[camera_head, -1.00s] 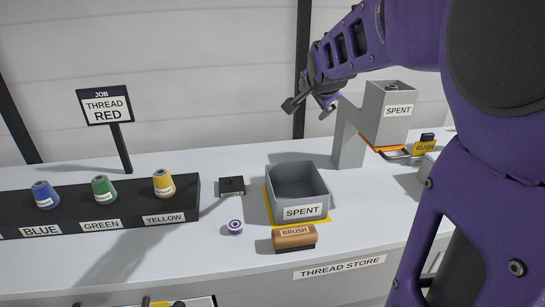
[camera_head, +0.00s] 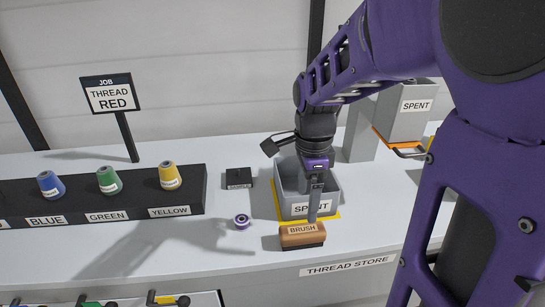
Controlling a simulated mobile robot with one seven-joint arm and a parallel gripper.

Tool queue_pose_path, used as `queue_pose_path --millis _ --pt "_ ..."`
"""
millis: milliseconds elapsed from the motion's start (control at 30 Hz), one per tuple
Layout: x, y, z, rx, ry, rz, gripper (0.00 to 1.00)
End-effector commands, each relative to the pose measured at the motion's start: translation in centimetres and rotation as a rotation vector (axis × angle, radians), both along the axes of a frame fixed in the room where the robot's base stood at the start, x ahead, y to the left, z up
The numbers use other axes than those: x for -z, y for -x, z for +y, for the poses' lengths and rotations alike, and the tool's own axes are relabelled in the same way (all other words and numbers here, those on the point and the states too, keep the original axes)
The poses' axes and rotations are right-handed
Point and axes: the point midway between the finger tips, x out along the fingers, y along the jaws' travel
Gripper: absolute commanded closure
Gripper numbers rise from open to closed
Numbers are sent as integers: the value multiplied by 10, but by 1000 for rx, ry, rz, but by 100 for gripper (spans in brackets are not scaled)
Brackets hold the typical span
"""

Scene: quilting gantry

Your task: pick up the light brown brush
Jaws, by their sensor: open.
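The light brown brush (camera_head: 302,238) lies on the white table near its front edge, with a "BRUSH" label on it and dark bristles below. My gripper (camera_head: 312,212) points down right above the brush, in front of the grey bin. Its jaws are open. Its fingertips are at or just above the brush's top; I cannot tell whether they touch it or stand on either side of it.
A grey "SPENT" bin (camera_head: 335,196) stands on a yellow mat just behind the brush. A small purple-and-white spool (camera_head: 242,221) and a dark block (camera_head: 238,178) are to the left. A dark rack (camera_head: 122,198) holds blue, green and yellow spools.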

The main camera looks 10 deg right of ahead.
Motion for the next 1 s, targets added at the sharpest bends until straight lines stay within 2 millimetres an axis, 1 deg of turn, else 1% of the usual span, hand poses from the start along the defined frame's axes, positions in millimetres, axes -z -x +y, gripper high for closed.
queue_pose_path --millis 33,100,200,333,567,633,900,1000 --pt "18 1 0 0 0 3 7" --pt "33 0 0 0 0 -1 7" --pt "48 -1 0 -1 0 -2 7" --pt "60 -1 0 -1 0 -3 7" --pt "66 -1 0 -1 1 -3 7" --pt "71 -1 0 -1 1 -3 7" --pt "107 -4 1 -1 0 -3 7" --pt "115 -4 1 -1 0 -3 7"
